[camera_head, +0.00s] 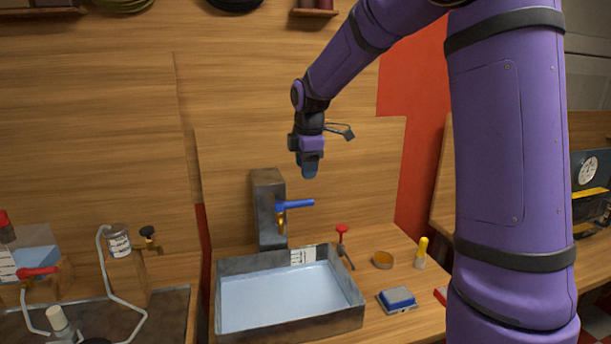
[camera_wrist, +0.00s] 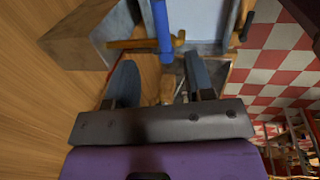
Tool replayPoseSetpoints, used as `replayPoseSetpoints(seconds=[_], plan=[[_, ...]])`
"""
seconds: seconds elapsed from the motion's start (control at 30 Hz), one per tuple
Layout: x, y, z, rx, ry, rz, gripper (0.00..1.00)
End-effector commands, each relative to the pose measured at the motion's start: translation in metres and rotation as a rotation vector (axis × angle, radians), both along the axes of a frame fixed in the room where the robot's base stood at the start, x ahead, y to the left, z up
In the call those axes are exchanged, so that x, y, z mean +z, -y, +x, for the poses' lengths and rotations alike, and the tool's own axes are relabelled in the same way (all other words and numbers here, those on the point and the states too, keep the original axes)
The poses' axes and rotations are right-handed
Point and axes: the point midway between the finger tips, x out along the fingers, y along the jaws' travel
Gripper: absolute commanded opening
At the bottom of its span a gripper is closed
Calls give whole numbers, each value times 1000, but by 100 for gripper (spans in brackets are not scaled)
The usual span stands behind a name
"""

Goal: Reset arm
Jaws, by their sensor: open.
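My gripper (camera_head: 309,172) is at the end of my purple arm, raised in the air in front of the wooden back wall, above the tap and basin. In the wrist view its two dark blue-grey fingers (camera_wrist: 160,85) stand apart with a gap between them, and I see nothing held. The tap with a blue lever (camera_head: 295,203) is mounted on a grey metal block (camera_head: 268,208) below my gripper. The blue lever also shows in the wrist view (camera_wrist: 162,28), beyond the fingertips and apart from them as far as I can tell.
A metal basin (camera_head: 290,325) with pale blue content stands under the tap. Bottles and a hose (camera_head: 105,265) stand left. Air around my gripper looks clear.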

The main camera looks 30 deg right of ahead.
Motion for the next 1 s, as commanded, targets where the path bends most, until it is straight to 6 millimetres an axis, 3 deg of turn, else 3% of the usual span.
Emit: replayPoseSetpoints(seconds=[0.53,0.67,0.77,1.0], plan=[[2,0,0,-1,1,0,48],[10,-4,-9,-32,11,1,48],[23,-11,-28,-104,30,7,48],[59,-33,-101,-378,102,54,48]])
